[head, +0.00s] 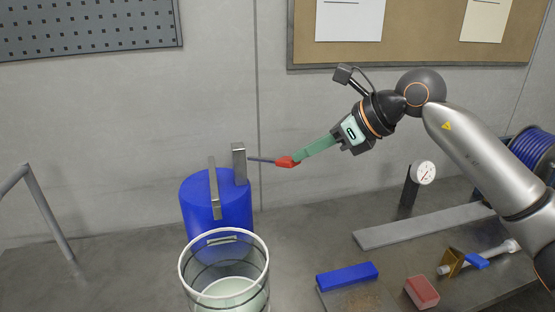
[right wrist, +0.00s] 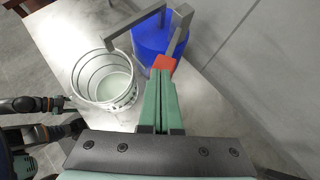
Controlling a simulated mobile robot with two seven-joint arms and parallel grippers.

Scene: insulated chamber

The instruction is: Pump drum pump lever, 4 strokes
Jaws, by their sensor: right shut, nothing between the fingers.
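A blue drum (head: 197,203) stands behind a clear-walled bucket with a white rim (head: 181,268). A grey post (head: 239,165) rises from the drum, and a grey spout (head: 215,190) reaches forward over the bucket. The pump lever (head: 262,160) sticks out right from the post, about level, ending in a red grip (head: 287,162). My right gripper (head: 303,155) is shut and empty, its green fingertips at the red grip. In the right wrist view the red grip (right wrist: 164,63) lies right at the fingertips; I cannot tell if they touch.
Right of the drum are a gauge on a dark post (head: 423,172), a long grey bar (head: 420,226), a blue block (head: 347,276), a red block (head: 422,292) and a blue cable reel (head: 533,150). A grey wall stands behind. The bench between drum and gauge is clear.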

